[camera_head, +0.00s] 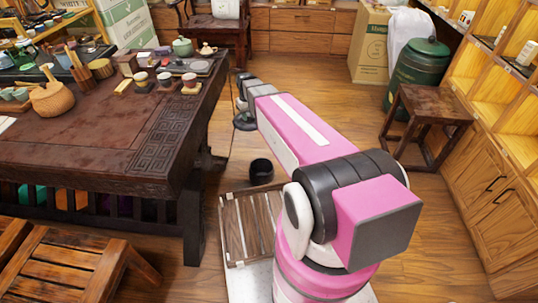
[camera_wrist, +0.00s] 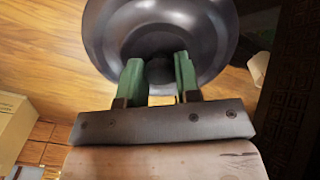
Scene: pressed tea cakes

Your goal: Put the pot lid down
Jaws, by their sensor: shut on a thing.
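The pot lid (camera_wrist: 110,30) is a dark grey, glossy round piece. It fills the upper middle of the wrist view, its top edge cut off. My gripper (camera_wrist: 159,65) has green fingers shut on the small knob at the lid's centre. In the head view the lid (camera_head: 245,122) is a small dark disc beside the right edge of the dark wooden table (camera_head: 100,135), with floor around it in the picture. I cannot tell its exact height. My fingers are too small to make out there. A green teapot (camera_head: 182,47) stands at the table's far end.
Cups, a woven pot (camera_head: 52,99) and tea ware crowd the table's far half; its near part is bare. A stool (camera_head: 428,125) and a green bin (camera_head: 419,75) stand right.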

